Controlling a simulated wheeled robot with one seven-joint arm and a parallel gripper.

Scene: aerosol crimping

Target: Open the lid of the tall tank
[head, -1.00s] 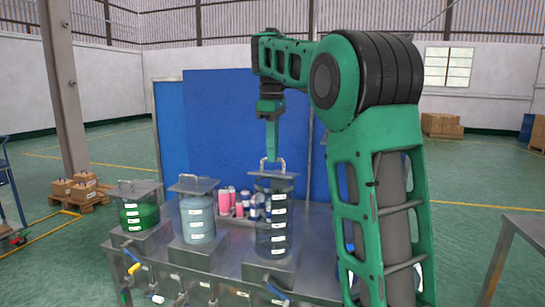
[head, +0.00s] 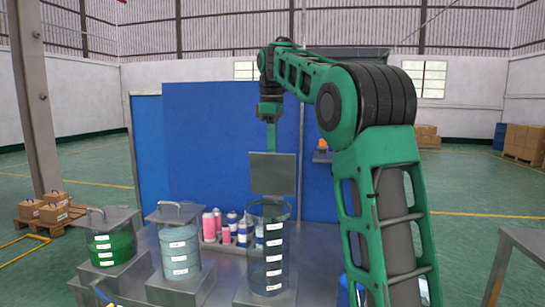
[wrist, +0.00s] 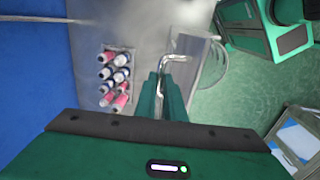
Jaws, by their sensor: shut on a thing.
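The tall tank (head: 268,250) is a clear cylinder with several white labels, on the right of the row in the head view. Its round top shows uncovered. Its lid (head: 272,176), a grey square plate, stands nearly upright above the rim, its flat face toward the head camera. I cannot tell whether the lid's lower edge touches the tank. My gripper (head: 271,148) is above the lid, shut on its bent metal handle. In the wrist view, the green fingers (wrist: 165,97) close around the handle (wrist: 178,59).
Two lidded tanks, one with green liquid (head: 110,245) and one pale blue (head: 180,252), stand to the left. Several pink and white cans (head: 228,228) stand behind in a rack. A blue panel (head: 225,130) rises at the back.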

